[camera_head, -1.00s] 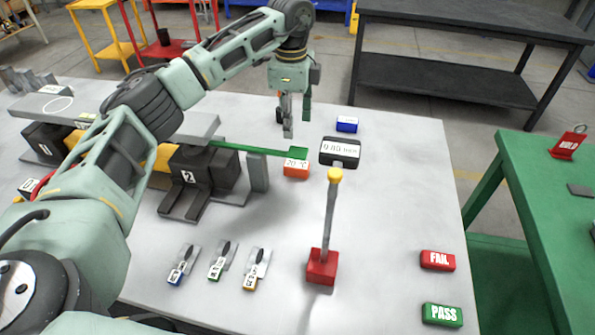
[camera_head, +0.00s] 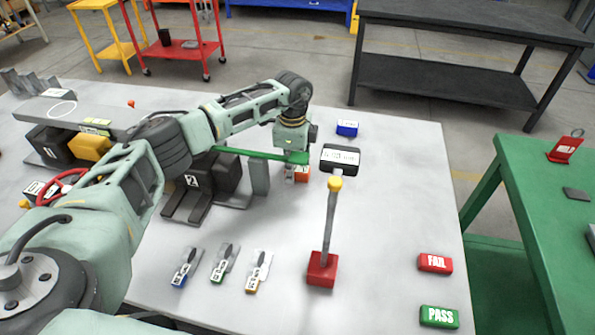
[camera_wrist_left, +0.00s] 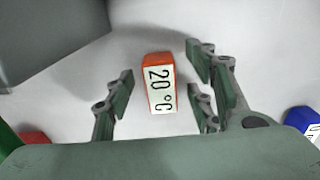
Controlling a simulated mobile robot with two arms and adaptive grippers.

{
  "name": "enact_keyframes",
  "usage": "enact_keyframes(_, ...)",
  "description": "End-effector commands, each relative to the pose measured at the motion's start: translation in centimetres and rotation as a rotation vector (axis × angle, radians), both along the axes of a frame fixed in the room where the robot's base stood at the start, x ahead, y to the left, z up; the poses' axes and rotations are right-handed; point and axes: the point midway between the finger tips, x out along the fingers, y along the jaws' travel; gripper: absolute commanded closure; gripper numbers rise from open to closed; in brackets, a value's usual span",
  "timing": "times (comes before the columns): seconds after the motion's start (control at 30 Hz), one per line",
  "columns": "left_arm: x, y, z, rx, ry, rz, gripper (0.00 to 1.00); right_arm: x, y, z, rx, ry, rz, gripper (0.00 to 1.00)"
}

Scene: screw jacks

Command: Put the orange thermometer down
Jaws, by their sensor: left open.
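The orange thermometer, a small block with a white "20 °C" label, lies on the grey table just below the end of a green bar in the head view (camera_head: 302,175). Its left part there is hidden by my left gripper (camera_head: 291,168). In the left wrist view the thermometer (camera_wrist_left: 153,60) sits between the spread fingers of my left gripper (camera_wrist_left: 161,90), with gaps on both sides. My left gripper is open and low over it, its fingertips mostly hidden in the head view. My right gripper is not seen.
A black display box (camera_head: 341,158) and a blue block (camera_head: 347,128) stand close on the right. A red-based post with a yellow knob (camera_head: 335,184) stands in front. A green bar (camera_head: 250,153) and dark jack (camera_head: 213,177) are close on the left. Free table lies right of the post.

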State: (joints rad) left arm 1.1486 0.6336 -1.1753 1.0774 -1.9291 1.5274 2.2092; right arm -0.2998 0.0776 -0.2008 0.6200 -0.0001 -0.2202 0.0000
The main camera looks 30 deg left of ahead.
Motion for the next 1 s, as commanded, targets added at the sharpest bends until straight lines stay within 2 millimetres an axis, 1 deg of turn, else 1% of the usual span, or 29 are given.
enact_keyframes(0.1, 0.00, 0.00, -0.96, 0.001, -0.001, -0.001, 0.50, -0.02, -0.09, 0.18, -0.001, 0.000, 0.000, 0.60)
enact_keyframes(0.33, 0.02, 0.01, -1.16, 0.001, -0.001, -0.001, 0.50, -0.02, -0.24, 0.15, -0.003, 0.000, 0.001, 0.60)
enact_keyframes(0.37, 0.02, 0.01, -1.15, 0.001, -0.001, -0.001, 0.52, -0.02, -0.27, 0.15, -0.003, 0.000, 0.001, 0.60)
enact_keyframes(0.9, 0.02, 0.03, -1.10, 0.000, -0.001, -0.001, 0.99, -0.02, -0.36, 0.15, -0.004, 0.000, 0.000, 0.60)
enact_keyframes(1.0, 0.05, 0.02, -1.04, 0.001, -0.002, -0.001, 1.00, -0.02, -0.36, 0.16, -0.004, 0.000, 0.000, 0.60)
